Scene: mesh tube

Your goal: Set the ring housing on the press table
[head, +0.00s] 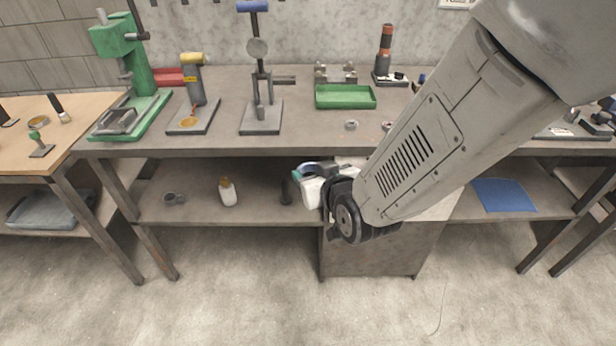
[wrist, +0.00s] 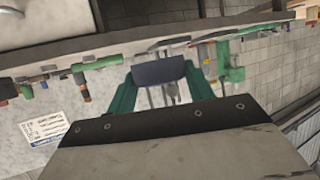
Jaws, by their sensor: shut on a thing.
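My gripper (head: 306,173) hangs in front of the bench edge, above the lower shelf, in the head view. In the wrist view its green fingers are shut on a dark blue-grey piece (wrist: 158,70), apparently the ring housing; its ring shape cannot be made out. The piece also shows small at the fingertips in the head view (head: 305,169). It is held clear of the bench. The grey bench top (head: 300,139) carries a green press (head: 138,65), a yellow-topped press (head: 194,85) and a slim press with a blue handle (head: 261,95).
A green tray (head: 345,97) and a small metal ring (head: 351,125) stand on the bench right of the presses. The lower shelf (head: 255,210) holds a white bottle (head: 227,191) and a blue mat (head: 504,195). The bench front is clear between the slim press and small ring.

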